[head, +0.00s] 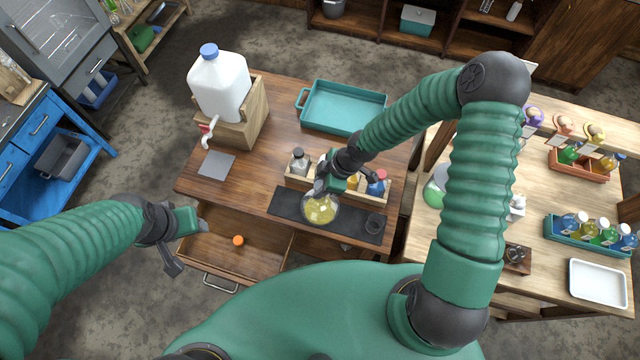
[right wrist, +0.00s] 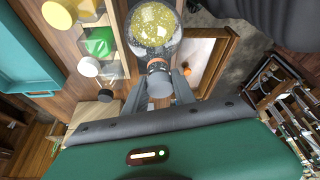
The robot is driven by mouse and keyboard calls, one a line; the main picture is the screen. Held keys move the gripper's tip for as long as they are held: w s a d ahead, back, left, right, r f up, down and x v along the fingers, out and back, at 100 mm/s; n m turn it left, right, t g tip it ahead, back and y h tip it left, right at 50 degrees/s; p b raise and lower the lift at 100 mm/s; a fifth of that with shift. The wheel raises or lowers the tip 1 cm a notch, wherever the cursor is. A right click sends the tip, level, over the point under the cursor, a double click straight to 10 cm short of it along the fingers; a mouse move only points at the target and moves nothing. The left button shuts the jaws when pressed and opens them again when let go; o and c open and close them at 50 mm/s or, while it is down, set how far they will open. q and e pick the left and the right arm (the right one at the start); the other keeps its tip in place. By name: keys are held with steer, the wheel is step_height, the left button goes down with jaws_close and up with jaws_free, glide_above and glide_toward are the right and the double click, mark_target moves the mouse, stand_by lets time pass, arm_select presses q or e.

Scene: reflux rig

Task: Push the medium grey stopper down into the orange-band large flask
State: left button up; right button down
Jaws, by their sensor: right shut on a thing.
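The large flask (head: 321,212) with yellow, chunky contents stands on the black mat. In the right wrist view the flask (right wrist: 154,22) lies beyond my fingers, with an orange band (right wrist: 156,62) at its neck. My right gripper (head: 322,186) is over the flask's mouth. In its wrist view, the fingers flank the grey stopper (right wrist: 160,86), and the gripper is shut on it. The stopper is in line with the neck; how deep it sits is unclear. In the head view the gripper hides the stopper. My left gripper (head: 190,246) is open and empty near the drawer.
A wooden rack (head: 297,180) with bottles stands behind the mat (head: 287,203). A teal tray (head: 345,130) is farther back. A large white jug (head: 218,88) stands on a wooden stand at left. An orange cap (head: 238,240) lies in the open drawer (head: 215,255).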

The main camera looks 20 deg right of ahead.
steer(key=c, duration=0.9)
jaws_free()
steer(key=shift+c, duration=0.2)
